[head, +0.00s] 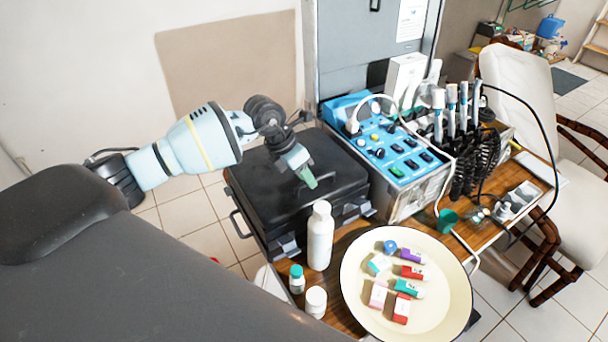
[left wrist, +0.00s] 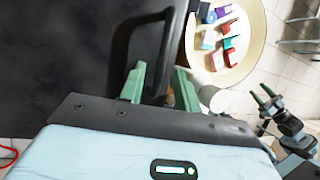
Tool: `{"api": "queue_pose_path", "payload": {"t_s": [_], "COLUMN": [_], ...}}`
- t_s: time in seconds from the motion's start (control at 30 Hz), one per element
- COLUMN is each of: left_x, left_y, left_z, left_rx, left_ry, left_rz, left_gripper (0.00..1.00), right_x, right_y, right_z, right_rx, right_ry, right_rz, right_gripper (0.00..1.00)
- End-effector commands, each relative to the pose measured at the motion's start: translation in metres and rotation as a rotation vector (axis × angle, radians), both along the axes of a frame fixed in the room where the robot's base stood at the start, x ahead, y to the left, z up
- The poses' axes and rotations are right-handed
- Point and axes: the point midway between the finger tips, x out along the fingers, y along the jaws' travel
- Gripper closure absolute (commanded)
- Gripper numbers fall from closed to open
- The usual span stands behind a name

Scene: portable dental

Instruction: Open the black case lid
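The black case (head: 270,185) stands on the wooden table, its lid down. Silver latches show at its front edge, and a black handle (head: 240,225) is on its left side. My left gripper (head: 308,178) is above the front part of the lid, pointing down; contact cannot be told. In the left wrist view its two green fingers (left wrist: 160,86) are apart, with a black bar-shaped loop (left wrist: 166,45) near and beyond them. Nothing is clearly gripped. My right gripper (left wrist: 264,96) shows at the right of that view, fingers apart and empty; it is not in the head view.
A white bottle (head: 320,237), small vials (head: 297,279) and a cream plate (head: 440,270) with several small boxes stand in front of the case. A blue control unit (head: 400,160) with handpieces stands close on its right. A dark padded chair (head: 120,280) fills the lower left.

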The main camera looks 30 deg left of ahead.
Motion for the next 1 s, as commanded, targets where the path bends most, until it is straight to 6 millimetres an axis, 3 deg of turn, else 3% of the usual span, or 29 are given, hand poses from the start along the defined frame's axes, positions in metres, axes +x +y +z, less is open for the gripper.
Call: {"api": "queue_pose_path", "payload": {"t_s": [0.27,0.53,1.0], "left_x": [0.0005,0.0005,0.0053], "left_y": [-0.0009,-0.0008,0.0000], "left_z": [-0.0025,-0.0022,0.0000], "left_rx": [0.000,0.000,-0.023], "left_ry": [0.000,0.000,0.015], "left_rz": [0.000,0.000,0.001], "left_gripper": [0.68,1.00,1.00], "right_x": [0.0004,0.0005,-0.0033], "right_y": [-0.0019,-0.0019,-0.0018], "right_z": [-0.0006,-0.0007,-0.0059], "right_rx": [-0.004,-0.004,-0.004], "right_ry": [0.000,0.000,0.012], "right_rz": [0.001,0.001,0.001], "right_gripper": [0.47,0.47,0.47]}}
